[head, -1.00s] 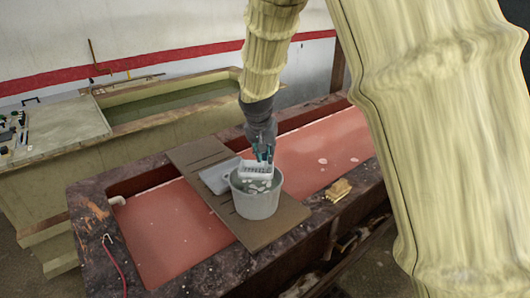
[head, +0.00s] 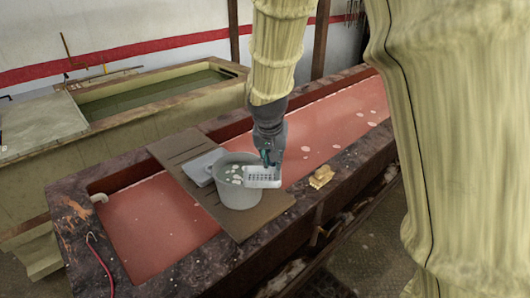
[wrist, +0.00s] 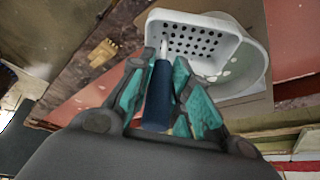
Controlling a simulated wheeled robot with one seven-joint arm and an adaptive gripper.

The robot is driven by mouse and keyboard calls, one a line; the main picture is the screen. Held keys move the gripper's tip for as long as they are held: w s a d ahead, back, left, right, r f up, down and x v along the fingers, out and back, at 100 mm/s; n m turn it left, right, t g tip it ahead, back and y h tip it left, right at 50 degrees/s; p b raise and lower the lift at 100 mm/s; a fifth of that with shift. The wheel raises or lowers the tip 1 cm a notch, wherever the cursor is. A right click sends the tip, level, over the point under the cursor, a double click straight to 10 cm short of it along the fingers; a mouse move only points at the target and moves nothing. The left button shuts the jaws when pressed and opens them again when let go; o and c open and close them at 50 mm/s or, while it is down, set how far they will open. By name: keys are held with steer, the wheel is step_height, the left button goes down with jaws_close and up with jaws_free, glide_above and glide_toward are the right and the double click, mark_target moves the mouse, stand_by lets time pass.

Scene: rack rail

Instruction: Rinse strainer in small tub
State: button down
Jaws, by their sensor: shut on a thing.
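My gripper (head: 268,157) is shut on the dark blue handle (wrist: 158,95) of the strainer. The strainer (head: 263,178) is a white, shallow, perforated basket; its holes show clearly in the wrist view (wrist: 195,41). The small tub (head: 238,192) is a pale grey bucket standing on a brown board. It holds liquid with white patches on top. In the head view the strainer overlaps the tub's right rim. In the wrist view it covers part of the tub (wrist: 257,72). I cannot tell whether strainer and rim touch.
The brown board (head: 256,221) lies across a long trough with red liquid (head: 150,225). A flat pale item (head: 202,168) lies left of the tub. A small yellowish block (head: 321,177) sits on the trough's right edge. Another basin (head: 150,103) stands behind.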

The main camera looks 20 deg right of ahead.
steer(key=s+d+p, duration=0.1)
steer(key=s+d, duration=0.4)
steer(key=s, duration=0.9)
steer(key=shift+s+d+p, duration=0.2)
steer(key=shift+s+p, duration=0.1)
steer(key=shift+s, duration=0.1)
steer(key=shift+f, duration=0.1)
